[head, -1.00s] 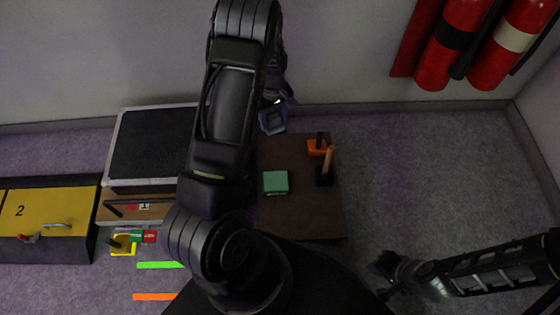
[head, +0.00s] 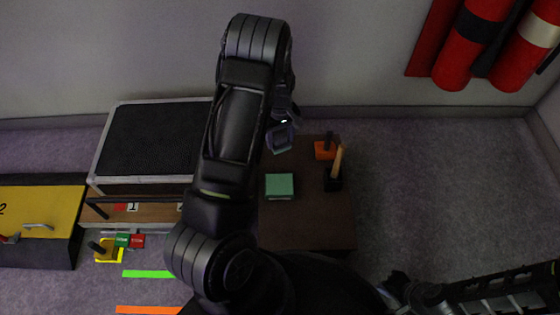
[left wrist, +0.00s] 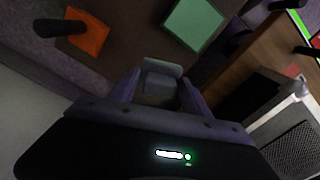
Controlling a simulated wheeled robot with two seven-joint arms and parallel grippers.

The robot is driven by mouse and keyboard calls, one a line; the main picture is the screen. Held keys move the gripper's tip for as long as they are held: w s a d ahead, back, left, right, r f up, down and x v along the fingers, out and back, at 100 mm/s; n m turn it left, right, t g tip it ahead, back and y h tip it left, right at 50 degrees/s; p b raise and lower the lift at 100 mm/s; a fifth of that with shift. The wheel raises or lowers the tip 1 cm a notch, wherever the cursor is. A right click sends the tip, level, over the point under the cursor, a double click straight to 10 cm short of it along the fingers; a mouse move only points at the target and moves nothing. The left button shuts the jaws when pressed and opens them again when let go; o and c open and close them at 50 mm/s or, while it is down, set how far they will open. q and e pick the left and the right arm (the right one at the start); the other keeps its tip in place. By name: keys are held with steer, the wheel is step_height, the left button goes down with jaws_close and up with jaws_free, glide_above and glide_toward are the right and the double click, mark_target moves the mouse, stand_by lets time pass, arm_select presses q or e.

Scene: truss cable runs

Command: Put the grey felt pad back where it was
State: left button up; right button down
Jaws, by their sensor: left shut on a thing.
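My left gripper (head: 282,138) is over the back edge of the brown table (head: 305,232), behind the green block (head: 280,186). In the left wrist view its two fingers (left wrist: 158,88) are shut on a small grey piece (left wrist: 160,78), which looks like the grey felt pad. The piece appears held above the table, apart from the green block, which also shows in the left wrist view (left wrist: 195,25). My right gripper (head: 395,291) is at the bottom of the head view, dark and partly hidden, so its jaws cannot be read.
Floor right of the table is clear.

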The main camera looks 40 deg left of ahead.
mark_target(280, 147)
arm_select(q)
step_height(280, 147, down, 4)
steer(key=shift+f+b, duration=0.25)
steer(key=shift+b, duration=0.65)
steer(key=shift+f, duration=0.1)
steer(key=shift+f+b, duration=1.15)
steer(key=shift+f, duration=1.35)
steer(key=shift+f, duration=0.2)
steer(key=o, duration=1.3)
